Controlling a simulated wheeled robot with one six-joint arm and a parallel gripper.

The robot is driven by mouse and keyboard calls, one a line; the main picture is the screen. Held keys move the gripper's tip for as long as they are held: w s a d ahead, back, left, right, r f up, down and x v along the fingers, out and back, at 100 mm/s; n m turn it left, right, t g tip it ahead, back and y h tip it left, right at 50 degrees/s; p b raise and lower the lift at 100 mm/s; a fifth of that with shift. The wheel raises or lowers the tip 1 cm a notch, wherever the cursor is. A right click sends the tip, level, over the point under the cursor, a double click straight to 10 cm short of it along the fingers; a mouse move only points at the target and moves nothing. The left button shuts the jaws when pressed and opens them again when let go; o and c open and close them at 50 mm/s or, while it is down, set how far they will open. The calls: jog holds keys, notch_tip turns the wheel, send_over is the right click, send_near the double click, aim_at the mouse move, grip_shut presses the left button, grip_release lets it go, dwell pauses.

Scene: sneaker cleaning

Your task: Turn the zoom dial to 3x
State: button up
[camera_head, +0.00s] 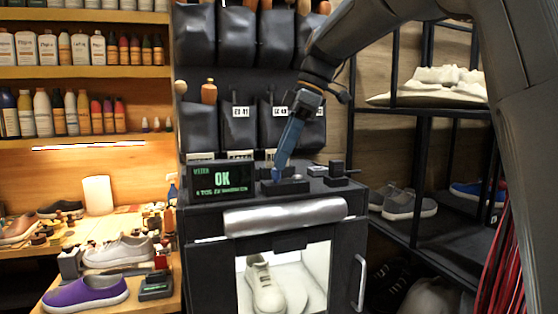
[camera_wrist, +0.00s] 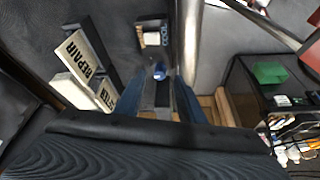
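My gripper (camera_head: 277,176) reaches down from the upper right to the low dark control block (camera_head: 286,187) on top of the cabinet. In the wrist view its two blue fingers stand apart, my gripper (camera_wrist: 158,98) being open around a narrow dark piece. A small blue-and-white knob-like part (camera_wrist: 160,72) shows just beyond the fingers. I cannot tell whether the fingers touch it. No mark reading 3x is legible, and I cannot tell for sure which control is the zoom dial.
Another dark control block (camera_head: 341,178) sits to the right. Below, a pale shoe (camera_head: 264,284) stands inside the lit cabinet. Shoes and bottles fill the left shelves; a shoe rack (camera_head: 422,207) stands at right.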

aim_at(276, 176)
jog(key=shift+x, duration=1.1)
grip_shut()
jog(key=m+t, duration=0.1)
jog(key=m, duration=0.3)
jog(key=shift+s+m+t, duration=0.2)
jog(key=shift+m+t, duration=0.2)
jog(key=m, duration=0.2)
jog(key=m+t+h, duration=0.1)
jog(key=m, duration=0.1)
jog(key=shift+s+a+m+t, duration=0.1)
jog(key=shift+a+m+t, duration=0.05)
jog(key=shift+m+t, duration=0.2)
jog(key=shift+m, duration=0.25)
